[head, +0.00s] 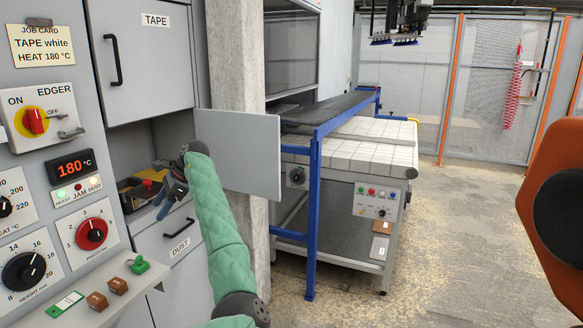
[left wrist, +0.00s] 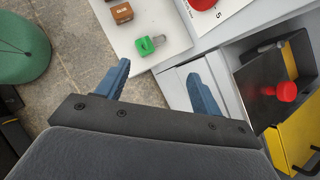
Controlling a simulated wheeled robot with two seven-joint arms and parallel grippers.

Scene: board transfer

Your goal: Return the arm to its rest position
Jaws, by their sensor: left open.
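My left gripper (head: 168,194) is at the end of my green-sleeved arm, in front of the grey cabinet between the TAPE door (head: 150,65) and the DUST drawer (head: 172,255). In the left wrist view its two blue fingers (left wrist: 160,88) stand wide apart with nothing between them. Below the fingers are a pale ledge and the grey cabinet front. My right gripper is not in view.
An open grey door panel (head: 238,150) stands right beside my arm. An open recess holds a yellow and black item with a red knob (left wrist: 286,91). A green padlock (head: 139,265) and brown blocks (head: 117,286) lie on the ledge. A blue-framed conveyor (head: 313,215) stands beyond.

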